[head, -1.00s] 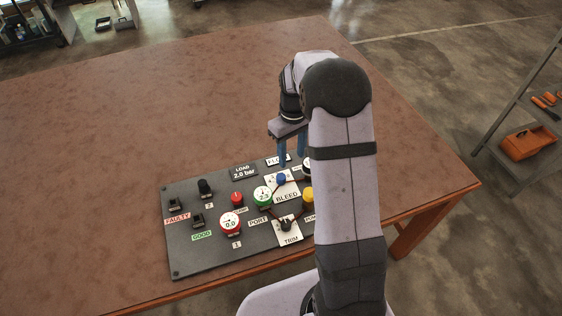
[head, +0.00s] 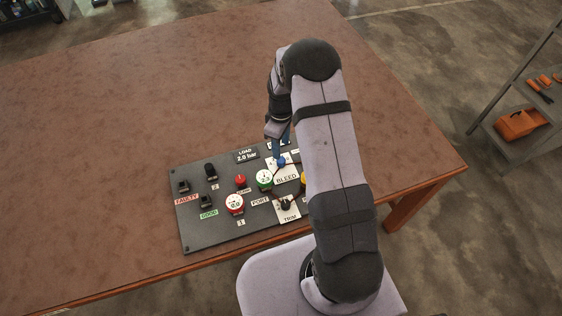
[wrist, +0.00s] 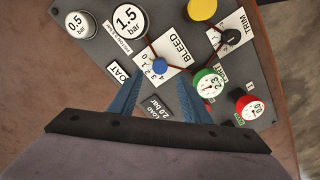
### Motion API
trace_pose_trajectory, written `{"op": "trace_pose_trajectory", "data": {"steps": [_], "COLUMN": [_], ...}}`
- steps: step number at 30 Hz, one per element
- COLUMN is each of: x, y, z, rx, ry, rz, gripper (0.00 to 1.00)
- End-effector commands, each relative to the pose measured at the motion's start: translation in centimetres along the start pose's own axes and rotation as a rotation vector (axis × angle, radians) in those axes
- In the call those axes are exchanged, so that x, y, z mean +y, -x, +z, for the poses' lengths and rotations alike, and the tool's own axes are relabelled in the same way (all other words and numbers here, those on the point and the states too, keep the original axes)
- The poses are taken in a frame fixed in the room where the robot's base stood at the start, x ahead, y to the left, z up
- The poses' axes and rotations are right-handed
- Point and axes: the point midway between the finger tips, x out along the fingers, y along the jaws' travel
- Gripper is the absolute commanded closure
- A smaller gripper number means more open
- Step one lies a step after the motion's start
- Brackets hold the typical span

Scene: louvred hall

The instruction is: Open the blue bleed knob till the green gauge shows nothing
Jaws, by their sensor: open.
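The blue bleed knob (head: 281,161) sits on a white plate marked BLEED on the dark panel (head: 200,235). It also shows in the wrist view (wrist: 159,66), beside a printed scale. My gripper (head: 281,150) is open, its blue fingers pointing down at the knob. In the wrist view the fingertips (wrist: 157,79) lie on either side of the knob's near edge; I cannot tell whether they touch it. The green gauge (head: 264,178) stands beside the plate. In the wrist view the green gauge (wrist: 208,84) appears to read 2.3.
A red gauge (head: 235,204) reads 0.0. A black trim knob (head: 286,204), a red knob (head: 240,181) and a yellow knob (wrist: 202,9) stand close by. A large 1.5 bar dial (wrist: 129,20) is near the bleed plate. The brown table (head: 110,110) is clear beyond the panel.

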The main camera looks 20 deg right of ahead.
Motion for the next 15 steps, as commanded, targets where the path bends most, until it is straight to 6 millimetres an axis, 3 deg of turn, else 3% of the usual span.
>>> {"op": "trace_pose_trajectory", "data": {"steps": [15], "x": [0.0], "y": [-6.5], "z": [0.1], "rx": [-0.001], "ry": [-0.002], "rz": [-0.001], "gripper": [0.56]}}
